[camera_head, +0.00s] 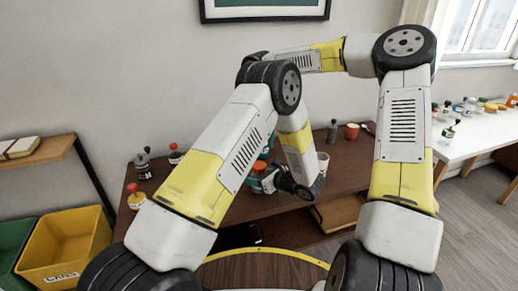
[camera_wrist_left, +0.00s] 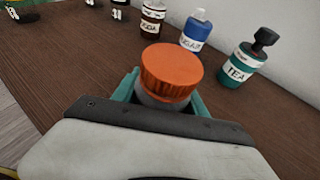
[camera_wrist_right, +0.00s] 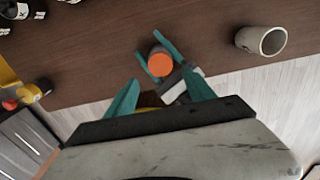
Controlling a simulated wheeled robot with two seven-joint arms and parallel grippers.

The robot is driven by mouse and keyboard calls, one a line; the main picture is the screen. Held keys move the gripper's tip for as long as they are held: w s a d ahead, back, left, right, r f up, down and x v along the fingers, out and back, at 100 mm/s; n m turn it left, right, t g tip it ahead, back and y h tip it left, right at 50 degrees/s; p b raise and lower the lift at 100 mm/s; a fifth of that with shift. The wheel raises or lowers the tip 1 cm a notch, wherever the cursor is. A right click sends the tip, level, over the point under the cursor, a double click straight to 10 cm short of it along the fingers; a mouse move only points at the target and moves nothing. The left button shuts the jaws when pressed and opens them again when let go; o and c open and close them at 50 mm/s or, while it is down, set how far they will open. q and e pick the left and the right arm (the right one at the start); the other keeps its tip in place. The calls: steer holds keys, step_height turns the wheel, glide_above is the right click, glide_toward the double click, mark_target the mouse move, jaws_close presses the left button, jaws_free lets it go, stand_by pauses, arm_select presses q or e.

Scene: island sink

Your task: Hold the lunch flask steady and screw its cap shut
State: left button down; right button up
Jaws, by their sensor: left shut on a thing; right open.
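The lunch flask has an orange ribbed cap (camera_wrist_left: 171,72) sitting on its top, over a pale body (camera_wrist_left: 160,100). My left gripper (camera_wrist_left: 163,98) is shut on the flask just below the cap, with a teal finger on each side. The flask stands over the brown table; whether the cap is tight cannot be told. In the right wrist view the cap (camera_wrist_right: 160,63) shows between the left gripper's fingers. My right gripper (camera_wrist_right: 160,80) is open and empty, apart from the cap, with its fingers pointing towards it. In the head view the left gripper (camera_head: 263,180) is partly hidden by my arms.
A white cup (camera_wrist_right: 262,40) stands near the flask. A tea bottle (camera_wrist_left: 240,68), a blue bottle (camera_wrist_left: 196,30) and a brown bottle (camera_wrist_left: 152,20) stand behind it. A yellow bin (camera_head: 65,245) is on the left, and a white table (camera_head: 480,130) with several bottles is on the right.

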mark_target(259, 165)
stand_by(0.3)
steer(key=shift+f, duration=3.95)
steer(key=shift+c, duration=0.2)
jaws_close()
steer(key=m, duration=0.3)
steer(key=shift+o, duration=0.6)
jaws_free()
